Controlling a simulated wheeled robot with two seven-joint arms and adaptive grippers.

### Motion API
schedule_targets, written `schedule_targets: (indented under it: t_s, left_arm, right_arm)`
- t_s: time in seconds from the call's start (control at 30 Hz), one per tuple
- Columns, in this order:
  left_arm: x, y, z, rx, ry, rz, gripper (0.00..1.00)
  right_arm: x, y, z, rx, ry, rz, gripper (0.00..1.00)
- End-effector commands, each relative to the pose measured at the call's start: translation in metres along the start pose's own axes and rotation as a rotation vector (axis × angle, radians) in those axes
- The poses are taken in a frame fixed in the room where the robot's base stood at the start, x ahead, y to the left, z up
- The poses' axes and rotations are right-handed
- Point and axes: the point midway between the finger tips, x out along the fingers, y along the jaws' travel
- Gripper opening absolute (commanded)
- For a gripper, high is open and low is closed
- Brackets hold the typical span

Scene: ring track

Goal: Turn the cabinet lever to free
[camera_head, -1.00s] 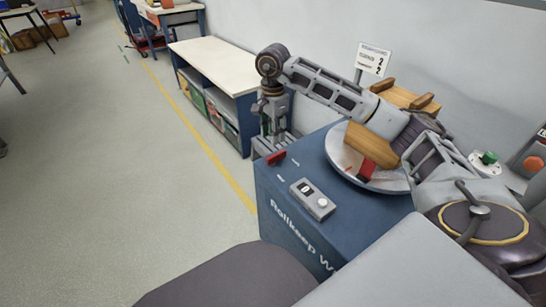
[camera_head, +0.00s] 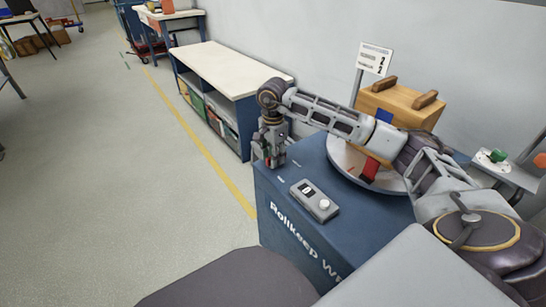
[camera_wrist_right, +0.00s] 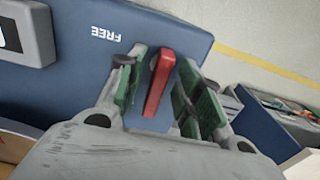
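The red cabinet lever (camera_wrist_right: 160,83) sits on top of the blue cabinet (camera_head: 296,232). In the right wrist view it stands between the two fingers of my right gripper (camera_wrist_right: 158,78), with a visible gap on each side. The word FREE (camera_wrist_right: 108,35) is printed on the cabinet top beside it, upside down in that view. In the head view my right gripper (camera_head: 269,153) points down at the cabinet's far left corner and hides most of the lever. My left gripper is not in view.
A round turntable (camera_head: 345,160) on the cabinet carries a wooden box (camera_head: 395,102) with dark handles and a red part (camera_head: 370,168). A small grey control box (camera_head: 315,200) sits near the cabinet's front edge.

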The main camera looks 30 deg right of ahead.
Motion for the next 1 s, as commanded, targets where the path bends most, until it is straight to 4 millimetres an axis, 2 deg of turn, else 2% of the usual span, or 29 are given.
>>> schedule_targets:
  t_s: [0.2,0.5,1.0]
  left_arm:
    - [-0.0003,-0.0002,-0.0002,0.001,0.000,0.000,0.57]
    - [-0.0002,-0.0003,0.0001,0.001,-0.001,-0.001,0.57]
    - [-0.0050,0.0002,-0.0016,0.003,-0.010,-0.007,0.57]
  right_arm:
    - [-0.0002,0.0000,0.0001,0.000,0.000,0.000,0.36]
    - [-0.0004,0.0000,0.0001,0.000,0.000,0.000,0.00]
    - [-0.0012,0.0006,-0.0001,0.054,0.000,0.002,0.00]
